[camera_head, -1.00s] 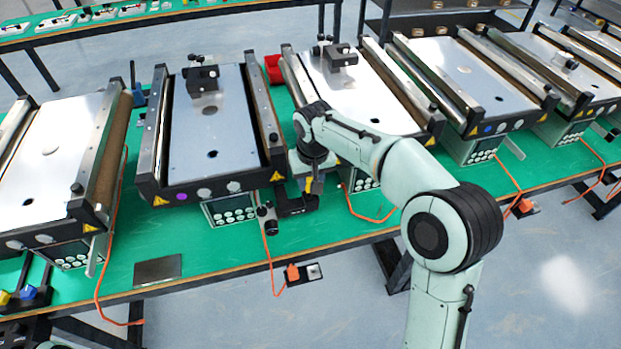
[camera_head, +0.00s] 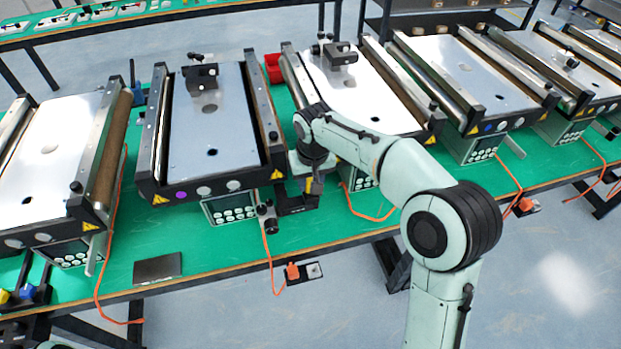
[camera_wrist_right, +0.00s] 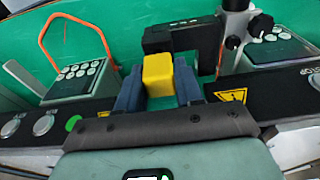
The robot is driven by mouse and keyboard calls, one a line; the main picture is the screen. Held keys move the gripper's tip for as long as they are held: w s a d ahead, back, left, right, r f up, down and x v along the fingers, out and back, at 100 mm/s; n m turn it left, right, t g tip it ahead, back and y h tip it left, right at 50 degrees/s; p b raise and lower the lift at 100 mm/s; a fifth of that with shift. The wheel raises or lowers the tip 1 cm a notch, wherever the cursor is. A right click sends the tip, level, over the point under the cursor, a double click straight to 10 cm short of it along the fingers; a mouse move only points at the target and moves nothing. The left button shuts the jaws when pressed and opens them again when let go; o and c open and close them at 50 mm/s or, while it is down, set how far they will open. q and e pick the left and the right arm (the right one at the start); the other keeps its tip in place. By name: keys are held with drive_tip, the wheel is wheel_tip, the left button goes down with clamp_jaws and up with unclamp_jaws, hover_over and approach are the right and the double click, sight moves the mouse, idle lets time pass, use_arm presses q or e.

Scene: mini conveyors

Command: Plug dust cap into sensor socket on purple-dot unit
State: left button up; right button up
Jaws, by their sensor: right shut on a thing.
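The purple-dot unit is a mini conveyor (camera_head: 160,125) left of centre in the head view, with a purple dot (camera_head: 182,195) on its front rail. My right gripper (camera_head: 313,185) is low by that unit's front right corner. In the right wrist view my right gripper (camera_wrist_right: 158,88) is shut on the yellow dust cap (camera_wrist_right: 158,72) between its blue-grey fingers. The black sensor (camera_wrist_right: 178,38) stands just beyond the cap; it also shows in the head view (camera_head: 292,204). I cannot make out the socket opening or any contact. My left gripper is not in view.
More conveyors stand on both sides, one (camera_head: 365,100) just right of my right gripper. A control box (camera_head: 230,207) and a clamp post (camera_wrist_right: 235,25) are close to the sensor. Orange cables hang over the table's front edge. A dark plate (camera_head: 158,268) lies front left.

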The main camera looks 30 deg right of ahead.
drive_tip(key=shift+f+b, duration=0.5)
drive_tip(key=shift+f, duration=0.45)
drive_tip(key=o, duration=1.1)
drive_tip(key=shift+r, duration=0.1)
drive_tip(key=r, duration=0.4)
drive_tip(key=s+r+p, duration=0.1)
drive_tip(key=r, duration=0.3)
drive_tip(key=s+r+p, duration=0.1)
drive_tip(key=r, duration=0.4)
drive_tip(key=shift+a+r, duration=0.1)
drive_tip(key=shift+a, duration=0.15)
